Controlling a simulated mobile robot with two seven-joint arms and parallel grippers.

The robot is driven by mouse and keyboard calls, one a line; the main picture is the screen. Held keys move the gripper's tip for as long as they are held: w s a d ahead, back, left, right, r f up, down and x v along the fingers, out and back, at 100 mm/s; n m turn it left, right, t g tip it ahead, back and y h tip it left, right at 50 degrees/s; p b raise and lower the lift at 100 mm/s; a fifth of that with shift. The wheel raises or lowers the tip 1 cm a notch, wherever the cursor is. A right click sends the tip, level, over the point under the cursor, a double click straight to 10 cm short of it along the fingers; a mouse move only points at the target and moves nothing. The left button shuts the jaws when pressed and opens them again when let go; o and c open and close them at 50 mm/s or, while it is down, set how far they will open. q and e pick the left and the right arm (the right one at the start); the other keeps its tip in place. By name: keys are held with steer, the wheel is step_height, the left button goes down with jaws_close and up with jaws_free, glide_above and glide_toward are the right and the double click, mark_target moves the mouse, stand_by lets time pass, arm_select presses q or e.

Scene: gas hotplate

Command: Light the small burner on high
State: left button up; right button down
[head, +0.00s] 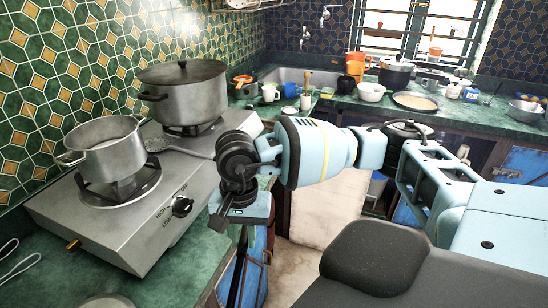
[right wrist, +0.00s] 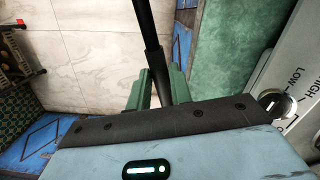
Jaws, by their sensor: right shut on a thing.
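The grey steel hotplate (head: 95,232) stands on the green counter at the left. A small open pot (head: 105,160) sits on its near burner (head: 118,190); a larger lidded pot (head: 185,95) covers the far burner. One knob (head: 182,207) shows on the front panel by HIGH and LOW lettering; my right arm may hide another. A knob (right wrist: 276,103) also shows in the right wrist view. My right gripper (head: 240,238) points down in front of the hotplate, apart from the knob, shut on a thin black rod-like tool (right wrist: 146,25). My left gripper is out of view.
A slotted metal utensil (head: 188,152) lies across the hotplate between the burners. Cups, a white bowl (head: 371,91) and a pan (head: 415,101) stand on the back counter by the sink. The pale floor (head: 325,205) ahead is clear.

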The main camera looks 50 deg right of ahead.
arm_select(q)
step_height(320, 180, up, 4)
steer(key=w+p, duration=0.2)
steer(key=p, duration=0.1)
arm_select(e)
steer(key=w+d+r+m+h, duration=0.1)
steer(key=w+d+r+m, duration=0.15)
steer(key=d+m, duration=0.55)
steer(key=w+d+r+m, duration=0.2)
steer(key=d+r+m, duration=0.25)
steer(key=m, duration=0.65)
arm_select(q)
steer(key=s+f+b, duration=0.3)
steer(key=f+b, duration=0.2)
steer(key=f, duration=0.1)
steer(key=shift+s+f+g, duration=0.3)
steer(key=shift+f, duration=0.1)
arm_select(e)
steer(key=w+a+f, duration=0.1)
steer(key=w+a, duration=0.8)
steer(key=w, duration=0.5)
steer(key=shift+w+a+f, duration=0.2)
steer(key=shift+a+f, duration=0.1)
steer(key=shift+a, duration=0.05)
arm_select(q)
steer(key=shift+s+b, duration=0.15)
steer(key=shift+b, duration=0.15)
arm_select(e)
steer(key=shift+w+a, duration=0.1)
